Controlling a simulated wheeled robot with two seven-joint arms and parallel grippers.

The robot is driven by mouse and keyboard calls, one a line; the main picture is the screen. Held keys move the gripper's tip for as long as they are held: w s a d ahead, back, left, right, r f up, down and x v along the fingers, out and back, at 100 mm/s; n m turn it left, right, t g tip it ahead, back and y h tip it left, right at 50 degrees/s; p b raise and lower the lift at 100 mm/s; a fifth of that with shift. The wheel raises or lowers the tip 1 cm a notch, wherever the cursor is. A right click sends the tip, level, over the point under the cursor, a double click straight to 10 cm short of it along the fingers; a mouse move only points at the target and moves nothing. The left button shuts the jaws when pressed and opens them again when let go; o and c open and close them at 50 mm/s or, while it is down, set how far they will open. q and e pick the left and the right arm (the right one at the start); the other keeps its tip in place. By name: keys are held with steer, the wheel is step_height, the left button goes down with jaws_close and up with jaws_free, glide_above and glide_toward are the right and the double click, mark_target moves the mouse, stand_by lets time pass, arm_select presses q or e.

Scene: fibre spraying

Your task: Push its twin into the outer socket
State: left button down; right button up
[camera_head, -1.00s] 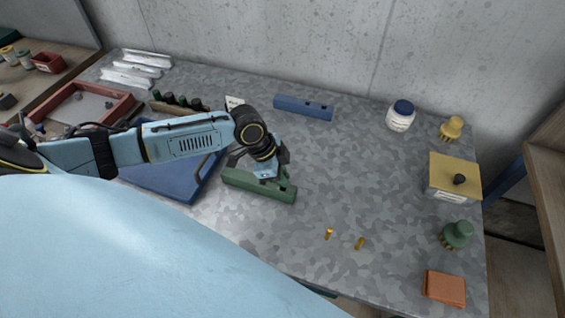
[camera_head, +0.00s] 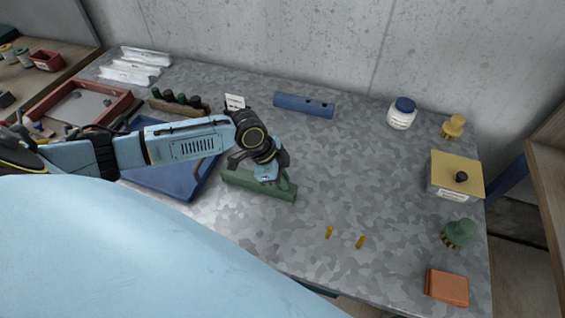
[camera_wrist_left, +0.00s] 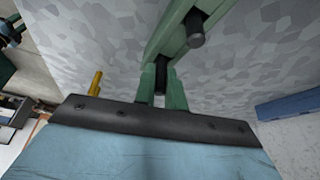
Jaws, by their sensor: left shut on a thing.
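A green block (camera_head: 250,184) lies on the table below my left gripper (camera_head: 270,178). In the left wrist view, the green block (camera_wrist_left: 165,35) runs across the top, and a dark peg (camera_wrist_left: 195,30) stands out of it. My left gripper (camera_wrist_left: 161,88) is shut on a second dark peg (camera_wrist_left: 160,72), close to the block. I cannot tell whether the held peg touches the block. The gripper hides the block's sockets in the head view. My right gripper is not in view.
A blue bar with holes (camera_head: 304,105) lies behind. A rack of dark cylinders (camera_head: 180,101), a blue tray (camera_head: 165,181) and a red tray (camera_head: 112,92) are left. Two brass pins (camera_head: 329,232) lie in front. A yellow-lidded box (camera_head: 455,175) stands right. The table's middle right is clear.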

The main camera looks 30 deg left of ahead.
arm_select(q)
steer(key=shift+f, duration=0.25)
steer(key=c, duration=1.4)
jaws_free()
steer(key=v, duration=1.3)
steer(key=shift+r, duration=0.2)
